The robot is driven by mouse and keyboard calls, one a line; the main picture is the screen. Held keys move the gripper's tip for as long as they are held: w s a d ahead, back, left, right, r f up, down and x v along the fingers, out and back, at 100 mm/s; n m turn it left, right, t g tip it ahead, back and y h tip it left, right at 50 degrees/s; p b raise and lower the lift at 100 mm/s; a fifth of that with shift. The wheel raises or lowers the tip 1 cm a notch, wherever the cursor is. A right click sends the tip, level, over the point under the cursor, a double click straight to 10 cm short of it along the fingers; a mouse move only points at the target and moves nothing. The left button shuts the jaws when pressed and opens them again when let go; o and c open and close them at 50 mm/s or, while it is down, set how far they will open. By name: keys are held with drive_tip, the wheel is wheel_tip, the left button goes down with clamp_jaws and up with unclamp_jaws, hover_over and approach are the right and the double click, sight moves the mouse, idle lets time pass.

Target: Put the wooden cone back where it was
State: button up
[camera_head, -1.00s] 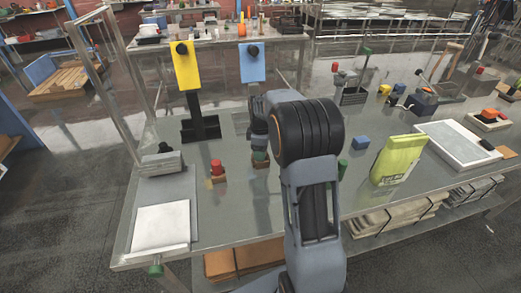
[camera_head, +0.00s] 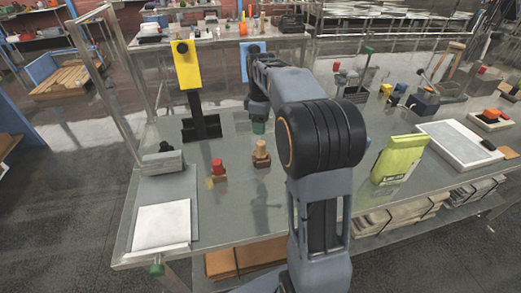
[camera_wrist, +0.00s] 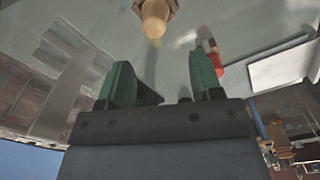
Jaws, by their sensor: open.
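The wooden cone (camera_head: 262,147) stands upright on a small wooden block (camera_head: 261,161) on the grey table. In the wrist view the cone (camera_wrist: 154,24) shows at the top, beyond the fingertips and apart from them. My gripper (camera_head: 258,127) hangs behind the cone in the head view, its green fingertips small and partly hidden by my arm. In the wrist view the two green fingers are spread with nothing between them.
A red-topped piece (camera_head: 218,167) on its own block stands just left of the cone. A yellow panel on a black stand (camera_head: 187,66) is behind, with a blue panel (camera_head: 243,62) beside it. A green-yellow bag (camera_head: 399,160) stands right. The table front is clear.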

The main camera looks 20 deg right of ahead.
drive_tip(key=s+a+f+m+t, duration=0.2)
drive_tip(key=s+a+m, duration=0.3)
drive_tip(key=s, duration=0.5)
drive_tip(key=s+a+f+m+t, duration=0.1)
drive_tip(key=s+a+m, duration=0.4)
drive_tip(key=s, duration=0.6)
drive_tip(key=shift+a+f+m+t, duration=0.2)
drive_tip(key=shift+f+m+t, duration=0.1)
drive_tip(key=shift+f+t, duration=0.15)
drive_tip(key=shift+s, duration=0.1)
drive_tip(key=shift+c, duration=0.2)
